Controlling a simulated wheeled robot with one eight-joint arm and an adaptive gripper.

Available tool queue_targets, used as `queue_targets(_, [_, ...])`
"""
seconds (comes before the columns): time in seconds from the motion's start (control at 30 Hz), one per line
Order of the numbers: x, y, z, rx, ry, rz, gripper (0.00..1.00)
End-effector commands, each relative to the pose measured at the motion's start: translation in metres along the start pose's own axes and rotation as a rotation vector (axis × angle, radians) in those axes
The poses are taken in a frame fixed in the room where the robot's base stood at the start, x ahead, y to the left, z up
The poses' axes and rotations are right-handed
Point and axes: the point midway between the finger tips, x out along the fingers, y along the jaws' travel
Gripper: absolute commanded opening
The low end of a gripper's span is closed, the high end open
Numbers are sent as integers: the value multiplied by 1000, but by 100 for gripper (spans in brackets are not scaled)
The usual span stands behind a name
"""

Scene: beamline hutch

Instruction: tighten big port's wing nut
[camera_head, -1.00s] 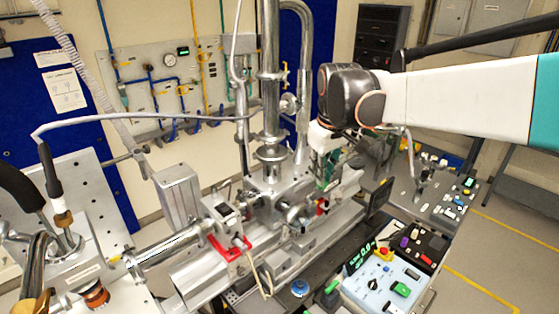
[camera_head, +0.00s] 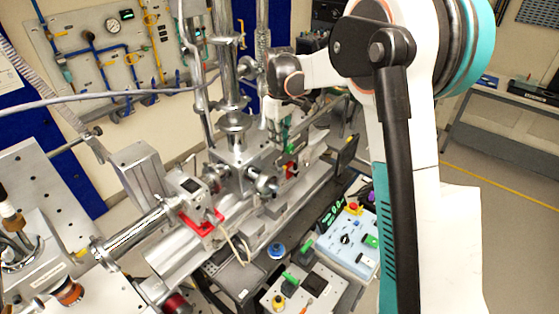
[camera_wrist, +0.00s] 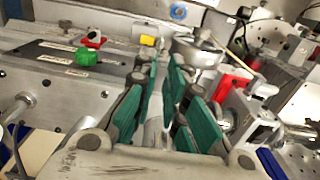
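My gripper (camera_head: 284,130) is low over the right side of the steel vacuum chamber (camera_head: 232,156) in the head view, partly hidden by my wrist. In the wrist view my gripper (camera_wrist: 160,75) has teal-padded fingers a small gap apart. Grey metal shows through the gap, and I see nothing clearly held. A round grey metal fitting (camera_wrist: 198,50) lies just beyond the right fingertip. Round ports (camera_head: 264,185) stick out from the chamber's front. I cannot pick out the big port or its wing nut with certainty in either view.
A red clamp (camera_head: 203,222) sits on the beam pipe (camera_head: 135,235) left of the chamber; a red part also shows in the wrist view (camera_wrist: 235,86). Floor is open at right.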

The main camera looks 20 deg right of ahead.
Motion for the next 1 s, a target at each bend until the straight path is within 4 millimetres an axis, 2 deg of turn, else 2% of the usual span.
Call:
queue_targets(0.3, [60, 0, 0, 0, 0, 0, 12])
queue_targets(0.5, [85, 0, 0, 1, 0, 0, 12])
queue_targets(0.7, [94, 0, 0, 1, 0, 0, 12])
queue_targets(0.93, [94, 0, 0, 1, 0, 0, 12])
queue_targets(1.0, [94, 0, 0, 1, 0, 0, 0])
